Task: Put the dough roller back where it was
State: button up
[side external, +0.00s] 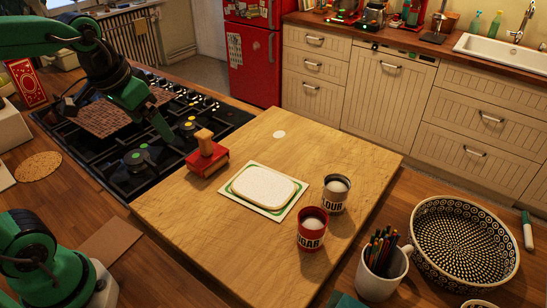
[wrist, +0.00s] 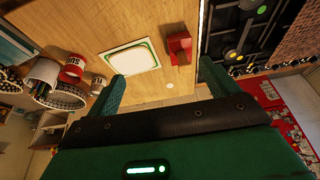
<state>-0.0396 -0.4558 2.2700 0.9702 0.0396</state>
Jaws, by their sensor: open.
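A red block with a wooden, handle-like piece on top (side external: 207,157) stands on the wooden board, near the stove edge. It appears to be the dough roller or its holder; I cannot tell which. In the wrist view the same red thing (wrist: 179,47) lies ahead, between the finger directions and nearer the right finger. A flat pale dough slab (side external: 265,186) lies on a white, green-edged mat (side external: 241,207) beside it. My gripper (side external: 163,130) is above the stove, left of the red block and apart from it. Its fingers (wrist: 163,86) are spread wide with nothing between them.
The black gas stove (side external: 115,165) lies left of the wooden board (side external: 190,235). A red sugar tin (side external: 312,230), a flour tin (side external: 335,193), a pencil mug (side external: 382,272) and a patterned bowl (side external: 462,240) stand to the right. The board's far part is clear except a small white disc (side external: 279,134).

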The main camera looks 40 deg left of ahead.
jog(key=s+d+f+t, duration=0.1)
jog(key=s, duration=0.5)
jog(key=shift+f+t, duration=0.3)
jog(key=shift+f, duration=0.05)
